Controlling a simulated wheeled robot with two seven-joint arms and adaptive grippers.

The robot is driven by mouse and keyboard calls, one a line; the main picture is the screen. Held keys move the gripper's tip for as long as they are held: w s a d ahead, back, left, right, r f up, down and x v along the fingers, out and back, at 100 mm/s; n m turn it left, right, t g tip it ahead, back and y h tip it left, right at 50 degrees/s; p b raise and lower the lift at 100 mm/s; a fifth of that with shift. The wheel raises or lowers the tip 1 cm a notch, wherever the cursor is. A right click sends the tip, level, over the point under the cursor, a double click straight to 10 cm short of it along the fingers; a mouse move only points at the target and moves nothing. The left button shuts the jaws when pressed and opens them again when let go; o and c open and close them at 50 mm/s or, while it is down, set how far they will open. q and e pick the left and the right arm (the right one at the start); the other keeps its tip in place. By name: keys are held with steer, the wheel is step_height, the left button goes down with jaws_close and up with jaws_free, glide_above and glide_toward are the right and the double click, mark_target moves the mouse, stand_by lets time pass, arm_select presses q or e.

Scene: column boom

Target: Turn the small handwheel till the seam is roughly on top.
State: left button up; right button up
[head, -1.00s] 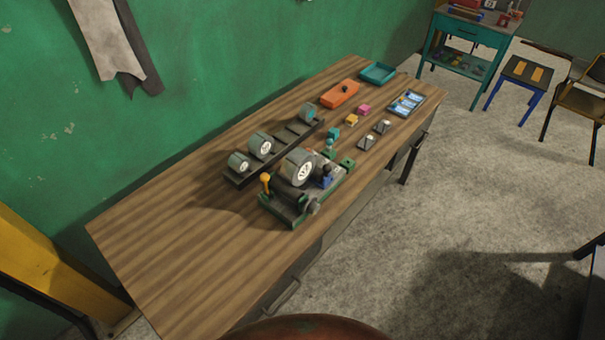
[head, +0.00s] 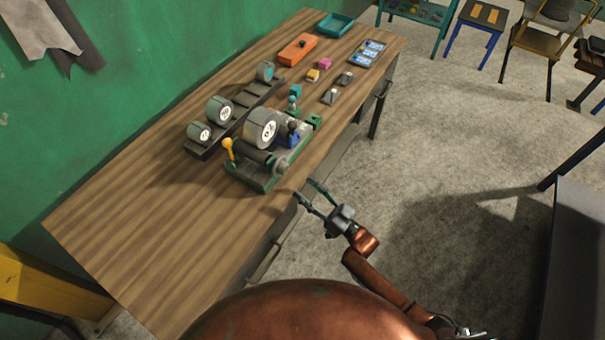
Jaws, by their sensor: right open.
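A green machine (head: 248,178) stands at the front edge of the wooden bench. A large grey roll (head: 263,129) with a white marked face sits on it. A small grey round part at the machine's near right end looks like the handwheel (head: 282,165). I cannot make out a seam at this size. My right gripper (head: 306,189) is open and empty, just off the bench's front edge, to the lower right of the handwheel and apart from it. My left gripper is not in view.
An orange box (head: 297,50) and teal tray (head: 336,23) stand farther back. The bench's near left (head: 130,225) is clear.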

mark_target(287, 172)
steer(key=shift+y, duration=0.3)
steer(key=x, duration=0.5)
steer(key=r+x, duration=0.1)
steer(key=x, duration=0.2)
steer(key=shift+s+a+r, duration=0.1)
steer(key=shift+s+r, duration=0.05)
steer(key=shift+s, duration=0.1)
steer(key=c, duration=1.2)
steer(key=shift+o, duration=0.2)
steer(key=shift+n, duration=0.5)
